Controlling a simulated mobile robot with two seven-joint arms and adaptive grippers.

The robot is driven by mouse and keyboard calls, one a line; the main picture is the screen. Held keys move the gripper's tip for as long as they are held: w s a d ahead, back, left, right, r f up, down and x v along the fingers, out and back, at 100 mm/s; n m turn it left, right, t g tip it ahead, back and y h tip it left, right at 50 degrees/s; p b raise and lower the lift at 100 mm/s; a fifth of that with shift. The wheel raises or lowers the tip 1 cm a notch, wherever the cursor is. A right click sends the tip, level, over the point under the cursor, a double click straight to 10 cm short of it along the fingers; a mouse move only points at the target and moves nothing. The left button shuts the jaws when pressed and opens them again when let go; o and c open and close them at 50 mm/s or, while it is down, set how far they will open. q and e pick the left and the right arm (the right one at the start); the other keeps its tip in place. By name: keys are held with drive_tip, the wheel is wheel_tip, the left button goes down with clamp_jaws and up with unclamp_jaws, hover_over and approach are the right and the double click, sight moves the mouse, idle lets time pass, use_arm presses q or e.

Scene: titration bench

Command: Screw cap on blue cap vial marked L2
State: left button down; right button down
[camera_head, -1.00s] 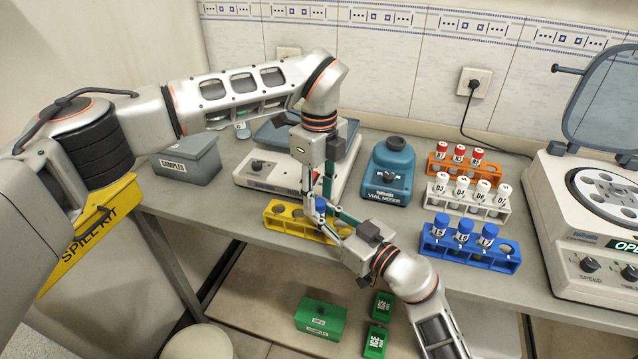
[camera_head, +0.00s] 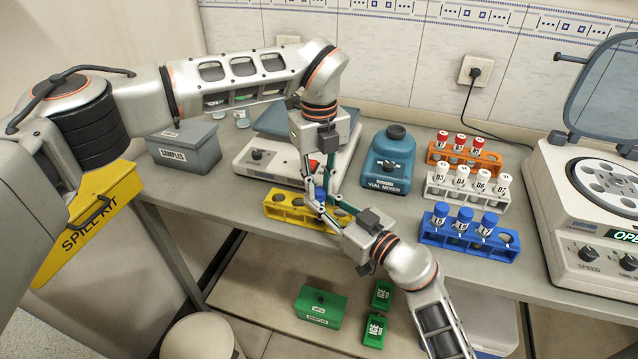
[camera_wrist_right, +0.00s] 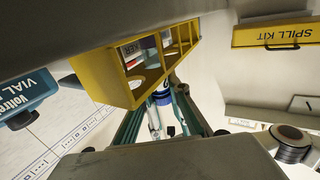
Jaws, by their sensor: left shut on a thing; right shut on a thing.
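A small vial with a blue cap (camera_head: 321,192) is between my two grippers, just above the yellow rack (camera_head: 283,211). My left gripper (camera_head: 322,188) comes down from above and is shut around the blue top. My right gripper (camera_head: 317,204) reaches in from the lower right and is shut on the vial below. In the right wrist view the vial's white and blue body (camera_wrist_right: 161,96) shows between the teal fingers. The fingers hide most of the vial and cap. I cannot read its mark or tell how far the cap is seated.
The blue rack (camera_head: 470,246) holds several blue-capped vials. White (camera_head: 468,195) and orange (camera_head: 466,157) racks stand behind it. The vial mixer (camera_head: 388,165) and a balance (camera_head: 262,165) stand behind my grippers. A centrifuge (camera_head: 590,215) is at right. The front bench edge is close.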

use_arm(q)
drive_tip(key=m, duration=0.3)
drive_tip(key=shift+m, duration=0.4)
drive_tip(key=m, duration=0.4)
drive_tip(key=shift+m, duration=0.4)
drive_tip(key=c, duration=1.8)
unclamp_jaws()
drive_tip(key=shift+c, duration=0.2)
drive_tip(key=shift+r, duration=2.25)
drive_tip(key=shift+c, duration=0.4)
